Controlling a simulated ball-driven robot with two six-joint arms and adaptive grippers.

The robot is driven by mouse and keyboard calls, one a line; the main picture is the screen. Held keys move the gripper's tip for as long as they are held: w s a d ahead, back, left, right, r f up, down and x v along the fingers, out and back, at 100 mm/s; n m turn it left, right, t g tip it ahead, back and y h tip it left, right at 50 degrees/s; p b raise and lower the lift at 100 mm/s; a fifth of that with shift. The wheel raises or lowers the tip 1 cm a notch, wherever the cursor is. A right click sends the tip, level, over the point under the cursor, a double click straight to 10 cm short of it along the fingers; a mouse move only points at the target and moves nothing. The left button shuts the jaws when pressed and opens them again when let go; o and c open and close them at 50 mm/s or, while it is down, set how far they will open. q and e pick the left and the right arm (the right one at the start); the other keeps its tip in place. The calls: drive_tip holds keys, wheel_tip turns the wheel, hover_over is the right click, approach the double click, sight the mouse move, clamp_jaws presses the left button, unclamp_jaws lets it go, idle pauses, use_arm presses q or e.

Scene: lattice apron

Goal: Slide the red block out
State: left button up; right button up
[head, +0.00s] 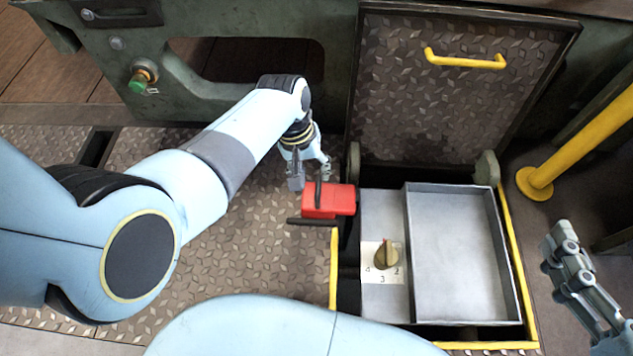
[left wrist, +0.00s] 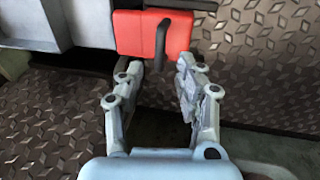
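The red block (head: 328,201) sits at the left edge of the floor recess, beside the grey panel with the dial. A dark upright handle and a dark bar show on it. In the left wrist view the red block (left wrist: 135,32) lies just beyond the fingertips, with its dark handle between their lines. My left gripper (head: 308,180) is just behind the block in the head view. Its fingers are apart and nothing shows between them in the left wrist view (left wrist: 155,70). My right gripper (head: 572,262) is at the right edge, away from the block; its finger gap is unclear.
A grey tray (head: 458,250) fills the right of the recess. A dial (head: 387,256) with numbers stands left of it. A raised hatch lid (head: 445,100) with a yellow handle (head: 465,59) stands behind. A yellow post (head: 580,145) rises at right. Plated floor (head: 255,245) lies clear at left.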

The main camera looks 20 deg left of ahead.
sight(318, 186)
use_arm(q)
drive_tip(key=f+b, duration=0.1)
drive_tip(key=f, duration=0.1)
drive_tip(key=shift+d+f+b, duration=0.25)
drive_tip(key=shift+f+b, duration=0.05)
drive_tip(key=shift+b, duration=0.1)
drive_tip(key=shift+w+d+f+b, duration=0.1)
drive_tip(key=shift+d+f+b, duration=0.1)
drive_tip(key=shift+f+b, duration=0.6)
use_arm(e)
drive_tip(key=w+a+r+n+t+y, duration=0.1)
drive_tip(key=r+t, duration=0.3)
drive_tip(key=r, duration=0.6)
drive_tip(key=w+a+r+n+t+y, duration=0.1)
drive_tip(key=r+t, duration=0.4)
drive_tip(key=r, duration=0.5)
drive_tip(key=w+n+y, duration=0.1)
drive_tip(key=w+y, duration=0.1)
drive_tip(key=shift+w+a+r+t+y, duration=0.2)
drive_tip(key=shift+w+r+t+y, duration=0.1)
drive_tip(key=shift+w+r+y, duration=0.1)
use_arm(q)
drive_tip(key=shift+f, duration=0.1)
clamp_jaws()
